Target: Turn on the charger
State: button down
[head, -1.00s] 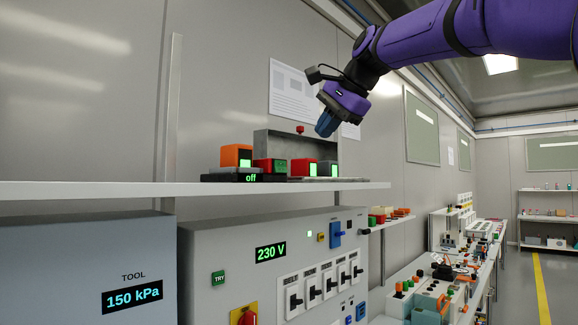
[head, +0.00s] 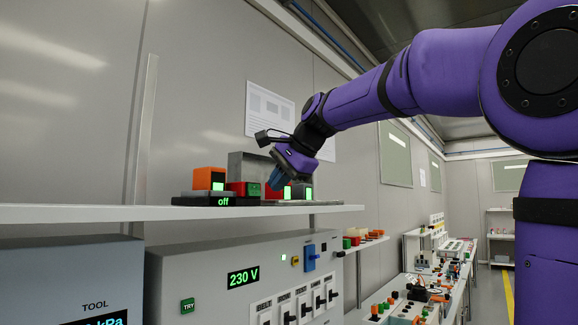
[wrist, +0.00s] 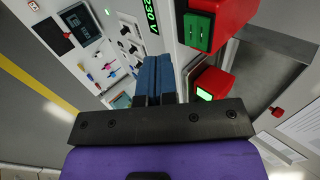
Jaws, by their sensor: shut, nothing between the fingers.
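The charger's black base with a green "off" display (head: 223,201) sits on the shelf. An orange block with a lit green screen (head: 209,176) stands on it. In the wrist view my blue fingers (wrist: 153,62) are together, left of a red block with a lit screen (wrist: 212,84). A red knob (wrist: 278,112) shows at the right there.
The white shelf (head: 100,213) runs below the charger. Under it is a grey cabinet with a "230 V" display (head: 243,277) and several switches. A metal post (head: 143,130) rises left of the charger. Cluttered benches (head: 420,285) stand further right.

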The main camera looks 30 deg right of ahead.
aim_at(255, 192)
jog(key=shift+w+a+f, duration=0.25)
jog(key=shift+w, duration=0.5)
jog(key=shift+w+a+f, duration=0.2)
jog(key=shift+w+a, duration=0.1)
jog(key=shift+w, duration=0.5)
jog(key=shift+w+a+f, duration=0.25)
jog(key=shift+w, duration=0.5)
jog(key=shift+w+a+f, duration=0.1)
jog(key=shift+w, duration=0.1)
jog(key=shift+r, duration=0.9)
